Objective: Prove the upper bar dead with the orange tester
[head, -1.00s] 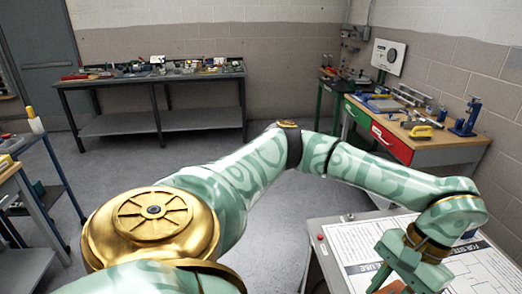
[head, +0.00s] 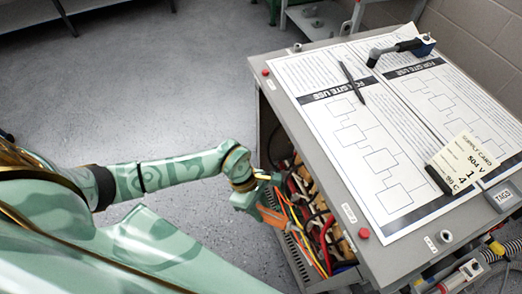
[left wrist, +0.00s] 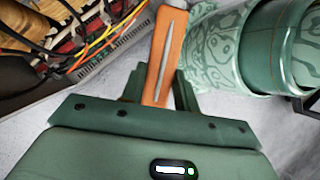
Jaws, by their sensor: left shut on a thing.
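My left gripper (head: 262,196) is at the open left side of the grey cabinet (head: 355,225) in the head view. In the left wrist view the gripper (left wrist: 158,92) is shut on the orange tester (left wrist: 167,55), a long orange body with a grey strip along it. Cables and tan blocks (head: 303,190) fill the cabinet's open side. I cannot make out which part is the upper bar.
Printed sheets (head: 375,140), a pen (head: 350,80), a supply card (head: 465,163) and a black-and-blue tool (head: 400,47) lie on the cabinet top. Orange and yellow cables (left wrist: 95,48) loop close beside the tester. The floor (head: 170,100) left of the cabinet is clear.

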